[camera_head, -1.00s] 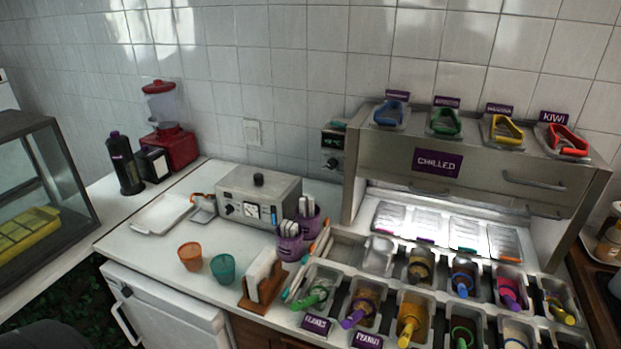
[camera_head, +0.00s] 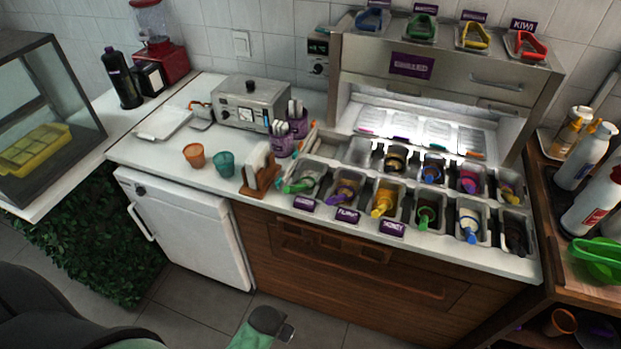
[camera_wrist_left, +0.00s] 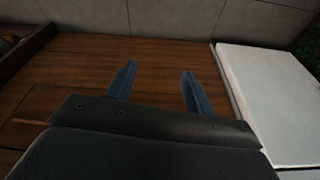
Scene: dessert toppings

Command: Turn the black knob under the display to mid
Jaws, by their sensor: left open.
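The small control box (camera_head: 318,50) is on the tiled wall just left of the chilled cabinet. Its display (camera_head: 318,46) is at the top, with green digits too small to read. The black knob (camera_head: 319,69) is below the display, and its exact setting cannot be read. My left gripper (camera_wrist_left: 159,70) is open and empty in the left wrist view, in front of the wooden cabinet front and low, far from the knob. Part of my arm shows at the bottom of the head view. My right gripper is not in view.
The chilled cabinet (camera_head: 440,75) stands right of the control box. A metal appliance (camera_head: 250,100), purple cups (camera_head: 283,140), an orange cup (camera_head: 194,155), a teal cup (camera_head: 224,163) and a napkin holder (camera_head: 258,172) stand on the counter. Topping tubs fill the front right. The white fridge (camera_head: 185,225) is below.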

